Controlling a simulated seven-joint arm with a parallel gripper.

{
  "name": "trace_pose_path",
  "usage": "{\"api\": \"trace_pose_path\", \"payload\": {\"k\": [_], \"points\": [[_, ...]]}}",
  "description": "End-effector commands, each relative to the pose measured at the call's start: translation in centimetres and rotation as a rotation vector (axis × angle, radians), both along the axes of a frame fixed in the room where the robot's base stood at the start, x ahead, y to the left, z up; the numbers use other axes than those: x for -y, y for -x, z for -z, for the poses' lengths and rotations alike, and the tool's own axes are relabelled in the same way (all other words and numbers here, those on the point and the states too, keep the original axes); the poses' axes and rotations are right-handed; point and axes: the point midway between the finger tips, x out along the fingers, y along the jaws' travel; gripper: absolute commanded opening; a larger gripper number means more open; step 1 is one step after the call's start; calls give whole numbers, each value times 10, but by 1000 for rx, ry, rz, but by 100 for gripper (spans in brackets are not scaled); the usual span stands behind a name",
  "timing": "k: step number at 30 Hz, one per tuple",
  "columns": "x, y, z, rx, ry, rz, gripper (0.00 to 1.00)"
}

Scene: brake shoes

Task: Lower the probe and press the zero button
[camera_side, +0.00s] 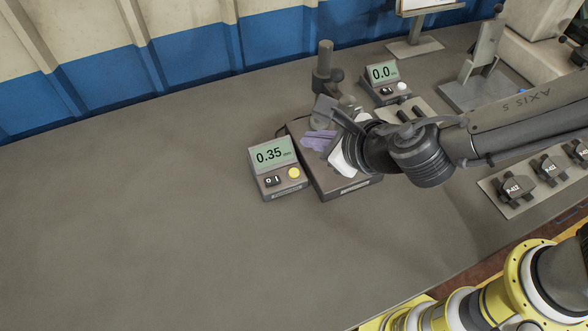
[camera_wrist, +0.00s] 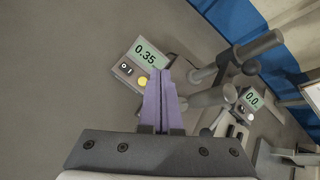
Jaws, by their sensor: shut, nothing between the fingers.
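A readout box (camera_side: 275,170) shows 0.35 mm and carries a round yellow button (camera_side: 294,173) beside a black rocker switch. In the wrist view the yellow button (camera_wrist: 142,82) lies just left of my fingertips. My gripper (camera_side: 305,140) has purple fingers, shut and empty, above the dark base plate right of this box. The fingers also show in the wrist view (camera_wrist: 165,76), with no visible contact with the button. A grey probe stand (camera_side: 324,68) rises behind the gripper; in the wrist view its post (camera_wrist: 258,46) shows at right. My wrist hides the probe's lower part.
A second readout (camera_side: 382,74) showing 0.0, with a white button (camera_side: 402,86), stands at the back. A tray (camera_side: 507,205) with several dark labelled parts lies at right. A grey stand (camera_side: 478,85) stands at back right. The table's left side is clear.

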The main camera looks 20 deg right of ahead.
Motion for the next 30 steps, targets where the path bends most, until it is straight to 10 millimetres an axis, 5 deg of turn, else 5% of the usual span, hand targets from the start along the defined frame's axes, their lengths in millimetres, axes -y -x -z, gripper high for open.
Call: {"api": "trace_pose_path", "payload": {"k": [6,13,30], "points": [[-14,-21,11,17,238,-236,0],[-11,-45,27,-11,265,-220,0],[-6,-49,37,-22,275,-206,0]]}}
